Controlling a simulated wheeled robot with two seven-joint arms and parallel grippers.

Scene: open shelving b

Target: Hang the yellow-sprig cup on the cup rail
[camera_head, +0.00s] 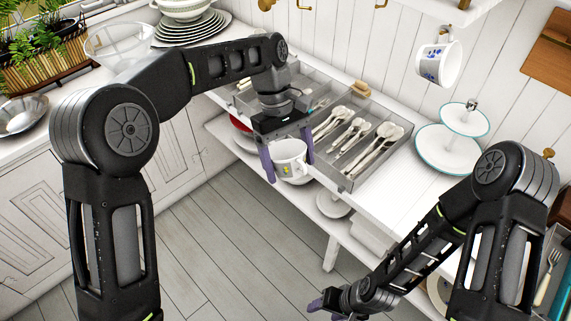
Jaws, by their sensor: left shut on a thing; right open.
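The yellow-sprig cup (289,151) is white with a small yellow and green sprig. It is in my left gripper (289,170), whose purple fingers are shut on it, one at each side. The cup is held near the front edge of the white counter, beside the cutlery tray. Brass hooks (446,34) show along the top right, where a white cup with blue marks (436,66) hangs; the rail itself is mostly cut off by the frame. My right gripper (322,301) is low at the bottom centre, open and empty, far from the cup.
A clear cutlery tray (362,162) with several spoons lies on the counter. A two-tier teal-rimmed stand (448,150) stands below the hanging cup. Stacked plates (190,30) and a glass bowl (118,42) stand at upper left. The counter between tray and stand is clear.

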